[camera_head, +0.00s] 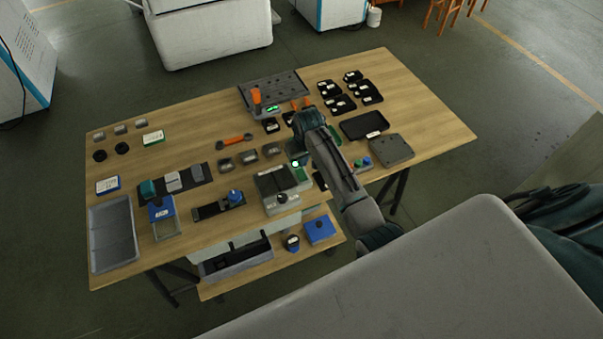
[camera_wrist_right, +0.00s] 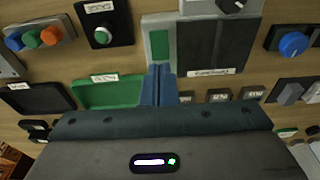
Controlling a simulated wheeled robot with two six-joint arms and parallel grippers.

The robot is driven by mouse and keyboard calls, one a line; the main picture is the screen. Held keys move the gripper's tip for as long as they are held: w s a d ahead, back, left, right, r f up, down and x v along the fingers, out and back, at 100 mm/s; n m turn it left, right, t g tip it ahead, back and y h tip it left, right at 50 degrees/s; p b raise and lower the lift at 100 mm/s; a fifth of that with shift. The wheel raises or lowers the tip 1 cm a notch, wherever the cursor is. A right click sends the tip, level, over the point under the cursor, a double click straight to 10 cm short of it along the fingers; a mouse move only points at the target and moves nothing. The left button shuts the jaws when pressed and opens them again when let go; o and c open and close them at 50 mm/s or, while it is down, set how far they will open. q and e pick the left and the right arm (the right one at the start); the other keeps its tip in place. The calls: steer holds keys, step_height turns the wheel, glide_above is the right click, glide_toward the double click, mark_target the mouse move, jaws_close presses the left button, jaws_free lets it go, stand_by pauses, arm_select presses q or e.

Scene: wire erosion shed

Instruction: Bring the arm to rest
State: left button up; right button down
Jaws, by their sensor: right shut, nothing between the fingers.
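My right arm comes in from the lower right of the head view and reaches over the wooden workbench (camera_head: 420,110). Its gripper (camera_head: 297,160) hangs low over the middle of the bench, beside a grey device with a dark top (camera_head: 275,181); its fingers are hard to make out there. In the right wrist view the blue fingers (camera_wrist_right: 160,72) are together with nothing between them. My left gripper is not in view.
An orange wrench (camera_head: 235,140), a grey holed rack (camera_head: 283,88), several black trays and a grey plate (camera_head: 392,151) lie around the arm. A grey bin (camera_head: 112,237) sits at the left. A blue box (camera_head: 319,230) stands on the lower shelf. Bare wood shows at the right end.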

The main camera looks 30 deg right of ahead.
steer(key=shift+r, duration=0.25)
stand_by(0.3)
